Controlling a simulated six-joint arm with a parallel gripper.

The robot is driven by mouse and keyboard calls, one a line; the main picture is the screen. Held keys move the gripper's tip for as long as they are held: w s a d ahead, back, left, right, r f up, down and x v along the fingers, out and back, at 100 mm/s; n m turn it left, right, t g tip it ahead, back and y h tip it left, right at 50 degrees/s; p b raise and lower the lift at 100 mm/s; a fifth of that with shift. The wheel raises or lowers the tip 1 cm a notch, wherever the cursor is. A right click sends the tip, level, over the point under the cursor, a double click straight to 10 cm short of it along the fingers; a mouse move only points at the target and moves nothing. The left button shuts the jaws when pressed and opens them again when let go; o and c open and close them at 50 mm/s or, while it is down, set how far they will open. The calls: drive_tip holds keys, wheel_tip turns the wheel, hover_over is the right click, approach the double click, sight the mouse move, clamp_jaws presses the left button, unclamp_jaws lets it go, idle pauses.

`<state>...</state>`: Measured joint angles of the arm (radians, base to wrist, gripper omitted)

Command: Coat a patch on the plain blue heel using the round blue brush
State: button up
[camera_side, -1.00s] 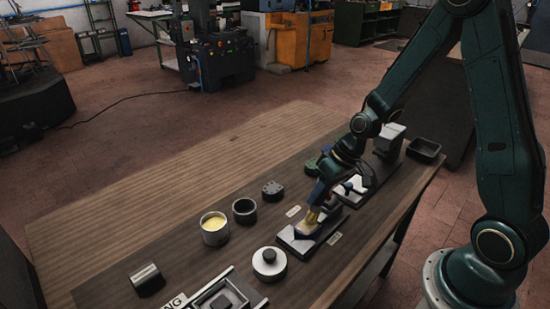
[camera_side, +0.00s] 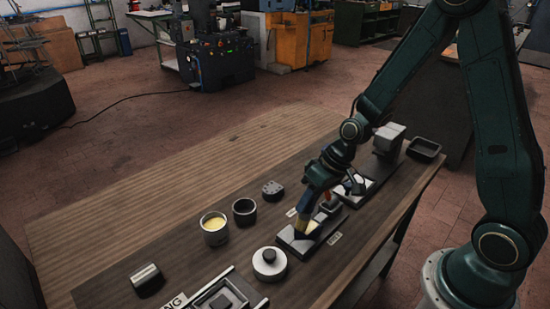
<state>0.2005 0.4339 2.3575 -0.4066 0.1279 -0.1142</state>
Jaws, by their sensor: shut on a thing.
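My gripper (camera_side: 314,193) is shut on the brush, whose handle is mostly hidden by the jaws. The brush (camera_side: 303,223) points down, with pale yellow bristles showing below a blue part. The bristle end is at a small block-like heel (camera_side: 304,235) on a dark flat plate (camera_side: 325,231) near the table's right side. The heel's colour is hard to tell, and the bristles and jaws partly cover it. I cannot tell whether the bristles touch it. An open pot with yellow contents (camera_side: 214,228) stands to the left.
A grey press-like block (camera_side: 388,139) and a black tray (camera_side: 424,150) are behind to the right. The table's left back is clear.

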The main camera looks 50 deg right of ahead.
drive_tip(key=d, duration=0.3)
drive_tip(key=shift+d, duration=0.15)
drive_tip(key=shift+a, duration=2.2)
drive_tip(key=shift+a+r, duration=0.1)
drive_tip(key=shift+a, duration=0.15)
drive_tip(key=shift+d+r, duration=0.1)
drive_tip(key=shift+r, duration=3.85)
